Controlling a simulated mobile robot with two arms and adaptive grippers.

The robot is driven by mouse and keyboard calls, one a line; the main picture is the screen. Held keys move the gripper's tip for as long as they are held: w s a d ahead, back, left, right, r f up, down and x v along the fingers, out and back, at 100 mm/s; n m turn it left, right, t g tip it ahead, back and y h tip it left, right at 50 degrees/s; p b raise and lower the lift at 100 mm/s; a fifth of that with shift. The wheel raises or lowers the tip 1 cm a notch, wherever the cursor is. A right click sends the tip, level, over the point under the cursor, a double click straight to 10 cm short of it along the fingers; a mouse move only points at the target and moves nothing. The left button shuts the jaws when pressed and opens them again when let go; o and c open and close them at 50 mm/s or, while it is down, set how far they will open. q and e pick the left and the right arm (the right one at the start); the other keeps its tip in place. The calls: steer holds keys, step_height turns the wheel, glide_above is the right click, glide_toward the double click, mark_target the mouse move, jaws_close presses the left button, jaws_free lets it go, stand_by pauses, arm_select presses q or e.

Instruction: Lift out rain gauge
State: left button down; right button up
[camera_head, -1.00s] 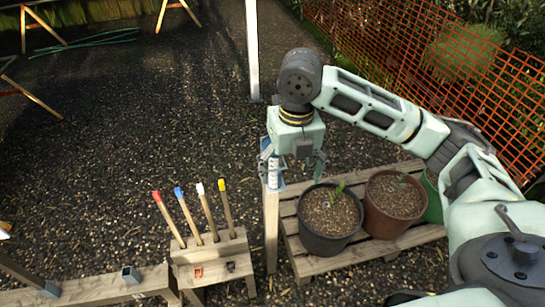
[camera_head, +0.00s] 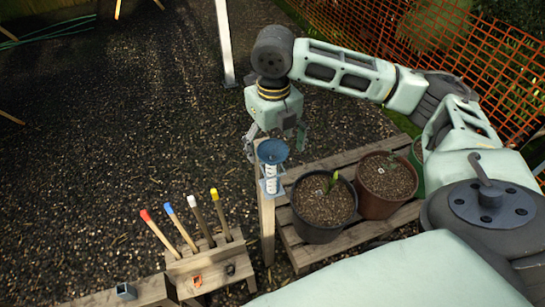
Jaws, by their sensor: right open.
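The rain gauge, with a blue funnel top (camera_head: 272,151) and a clear tube with white scale marks (camera_head: 271,181), stands upright in a grey-blue bracket on top of a wooden post. My right gripper (camera_head: 275,147) is open and empty. It points down with its fingers spread to the left and right of the funnel, and the funnel shows in front of its palm. I cannot tell whether a finger touches the gauge. My left gripper is out of view.
A wooden slatted bench (camera_head: 300,256) right of the post bears a dark pot (camera_head: 318,233) and a brown pot (camera_head: 380,208) with seedlings. A small wooden stand (camera_head: 212,262) at lower left holds several colour-tipped stakes. Orange mesh fencing (camera_head: 440,45) runs behind; the gravel at left is open.

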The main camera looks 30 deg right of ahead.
mark_target(272, 151)
step_height(272, 151, down, 3)
steer(key=shift+w+r, duration=0.15)
steer(key=shift+r, duration=0.05)
steer(key=shift+f, duration=0.3)
steer(key=shift+c, duration=0.5)
steer(key=c, duration=0.9)
steer(key=shift+w, duration=0.1)
steer(key=c, duration=0.7)
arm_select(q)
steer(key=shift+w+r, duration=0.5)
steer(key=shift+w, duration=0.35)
arm_select(e)
steer(key=shift+r, duration=0.1)
